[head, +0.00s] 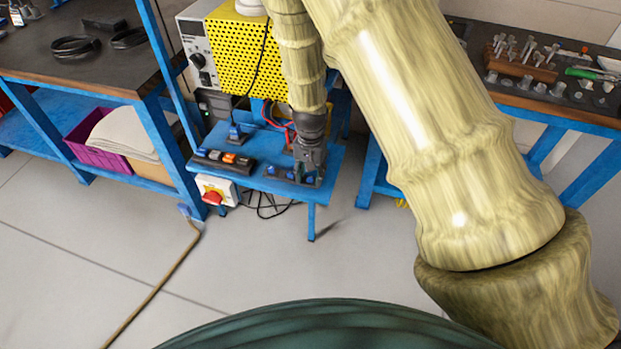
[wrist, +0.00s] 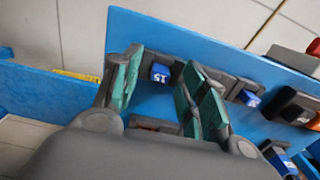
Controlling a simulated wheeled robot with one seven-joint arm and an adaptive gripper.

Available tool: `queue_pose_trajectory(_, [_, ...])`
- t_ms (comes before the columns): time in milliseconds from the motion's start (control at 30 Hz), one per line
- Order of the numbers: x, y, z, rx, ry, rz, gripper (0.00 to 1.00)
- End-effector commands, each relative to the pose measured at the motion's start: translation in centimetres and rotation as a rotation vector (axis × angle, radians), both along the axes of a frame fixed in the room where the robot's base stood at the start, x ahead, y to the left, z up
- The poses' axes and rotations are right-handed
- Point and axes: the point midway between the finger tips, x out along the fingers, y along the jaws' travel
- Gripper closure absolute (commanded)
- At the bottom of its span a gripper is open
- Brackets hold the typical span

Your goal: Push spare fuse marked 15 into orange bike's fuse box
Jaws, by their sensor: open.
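A blue fuse marked 15 (wrist: 160,72) sits in a dark holder (wrist: 220,82) on a blue bench. My gripper (wrist: 163,88) is open, with green-padded fingers on either side of that fuse and a gap showing between fuse and pads. In the head view my gripper (head: 307,168) points down over the dark holder at the bench's front right, hiding part of it. Another blue fuse (wrist: 248,97) sits further along the holder, to the right in the wrist view. I cannot make out the orange bike or its fuse box.
A black strip with coloured parts (head: 225,158) lies left on the blue bench (head: 250,180). A yellow perforated box (head: 237,50) stands behind. A red-knobbed switch box (head: 212,193) hangs at the bench's left. A tool table (head: 550,108) is at right. Floor in front is clear.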

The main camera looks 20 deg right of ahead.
Motion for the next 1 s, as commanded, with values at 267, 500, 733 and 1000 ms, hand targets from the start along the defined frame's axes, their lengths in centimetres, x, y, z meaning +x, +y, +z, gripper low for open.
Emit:
queue_pose_trajectory(267, [0.00,0.00,0.00,0.000,0.000,0.000,0.57])
queue_pose_trajectory(500, [0.00,0.00,0.01,0.000,0.000,0.000,0.90])
queue_pose_trajectory(733, [-0.01,-0.01,0.01,0.000,0.000,0.000,0.90])
queue_pose_trajectory(1000, [0.04,-0.01,0.42,-0.001,-0.001,0.000,0.90])
